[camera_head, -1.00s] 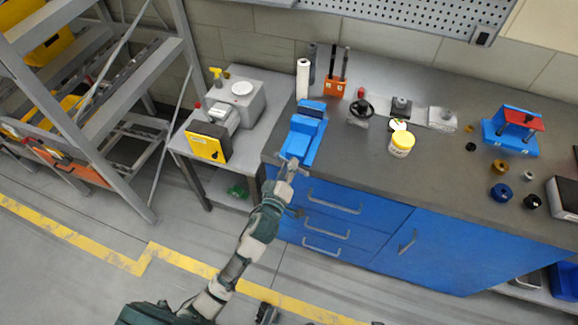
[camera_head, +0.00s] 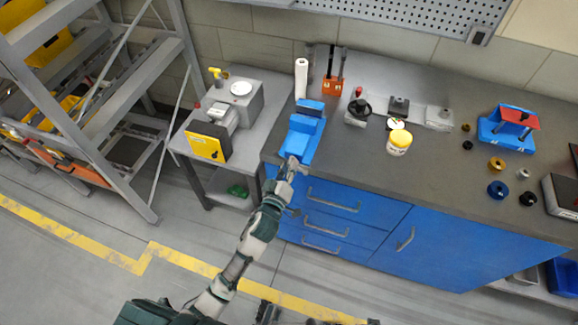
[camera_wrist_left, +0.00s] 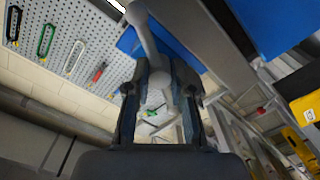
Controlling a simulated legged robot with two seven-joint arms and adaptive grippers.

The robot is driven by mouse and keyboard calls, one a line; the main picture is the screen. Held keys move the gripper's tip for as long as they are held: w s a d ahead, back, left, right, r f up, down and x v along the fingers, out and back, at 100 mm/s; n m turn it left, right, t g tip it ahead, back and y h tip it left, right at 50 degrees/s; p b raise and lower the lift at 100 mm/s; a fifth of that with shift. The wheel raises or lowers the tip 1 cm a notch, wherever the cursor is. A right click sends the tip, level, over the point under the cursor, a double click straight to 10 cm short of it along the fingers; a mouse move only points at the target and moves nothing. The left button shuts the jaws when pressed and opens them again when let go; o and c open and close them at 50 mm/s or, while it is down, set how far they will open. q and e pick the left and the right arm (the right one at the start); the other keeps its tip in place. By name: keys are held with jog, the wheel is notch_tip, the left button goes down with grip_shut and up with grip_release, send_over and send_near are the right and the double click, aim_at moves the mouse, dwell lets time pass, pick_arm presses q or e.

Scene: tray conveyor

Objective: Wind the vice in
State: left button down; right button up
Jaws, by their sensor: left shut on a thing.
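The blue vice (camera_head: 302,130) stands at the left front corner of the grey workbench. Its grey handle faces the front edge, at the end of my left arm. My left gripper (camera_head: 290,168) is shut on the vice handle. In the left wrist view, the grey handle bar (camera_wrist_left: 150,45) runs down between the two dark fingers of my left gripper (camera_wrist_left: 160,88). The blue vice body shows behind it. The fingers hide part of the handle. I cannot make out my right gripper in either view.
A side table (camera_head: 246,140) with a yellow-fronted device (camera_head: 208,142) stands left of the bench. A white roll (camera_head: 301,78), an orange tool holder (camera_head: 332,86) and a yellow-lidded jar (camera_head: 399,142) stand near the vice. Blue drawers (camera_head: 325,222) lie below.

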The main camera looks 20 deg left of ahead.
pick_arm(q)
jog(key=shift+f, duration=0.3)
dwell(0.5)
jog(key=c, duration=1)
grip_release()
jog(key=shift+w+r, duration=0.1)
jog(key=s, duration=1.2)
jog(key=shift+a, duration=0.2)
